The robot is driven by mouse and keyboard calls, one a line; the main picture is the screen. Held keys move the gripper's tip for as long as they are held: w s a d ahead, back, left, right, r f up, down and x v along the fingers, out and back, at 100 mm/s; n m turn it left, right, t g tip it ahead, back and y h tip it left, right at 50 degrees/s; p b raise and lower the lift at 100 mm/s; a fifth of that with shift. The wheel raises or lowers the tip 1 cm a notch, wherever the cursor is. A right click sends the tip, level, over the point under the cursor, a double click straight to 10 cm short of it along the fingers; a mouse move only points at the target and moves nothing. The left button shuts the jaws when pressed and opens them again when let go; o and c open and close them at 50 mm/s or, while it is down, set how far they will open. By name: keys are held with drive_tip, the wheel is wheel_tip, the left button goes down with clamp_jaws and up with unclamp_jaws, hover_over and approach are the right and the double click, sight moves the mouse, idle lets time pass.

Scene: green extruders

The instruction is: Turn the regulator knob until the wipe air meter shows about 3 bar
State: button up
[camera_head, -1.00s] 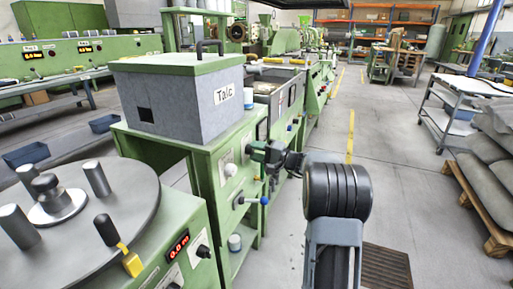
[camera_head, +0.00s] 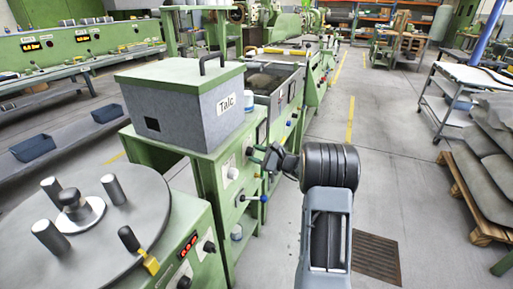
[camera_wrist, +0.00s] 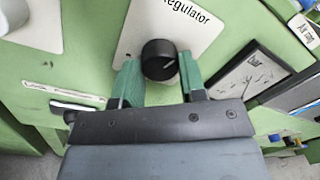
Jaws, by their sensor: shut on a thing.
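The black regulator knob (camera_wrist: 160,60) stands on a white plate marked Regulator (camera_wrist: 172,22) in the wrist view. A pale line marks its face. My gripper (camera_wrist: 160,80) has its green fingers on either side of the knob and is shut on it. A dial meter marked bar (camera_wrist: 237,86) sits to the right, seen at a steep angle; I cannot read its value. In the head view my gripper (camera_head: 262,157) is at the front of the green cabinet, and it hides the knob there.
A grey Talc box (camera_head: 182,108) stands on the green cabinet (camera_head: 212,215). A blue-tipped lever (camera_head: 255,198) juts out below my gripper. A round turntable with posts (camera_head: 95,215) is at left.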

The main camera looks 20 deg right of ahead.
drive_tip(key=m+p, duration=0.5)
drive_tip(key=shift+r, duration=0.1)
drive_tip(key=shift+m+p, duration=1.1)
drive_tip(key=shift+m, duration=0.3)
drive_tip(key=shift+s+f+m, duration=0.1)
drive_tip(key=shift+f+m, duration=0.1)
drive_tip(key=shift+m, duration=0.1)
drive_tip(key=o, duration=0.9)
drive_tip(key=shift+r, duration=0.1)
drive_tip(key=p+v, duration=0.1)
drive_tip(key=v, duration=1.2)
drive_tip(key=shift+s+d+r, duration=0.1)
drive_tip(key=shift+s+r, duration=0.1)
drive_tip(key=shift+s, duration=0.15)
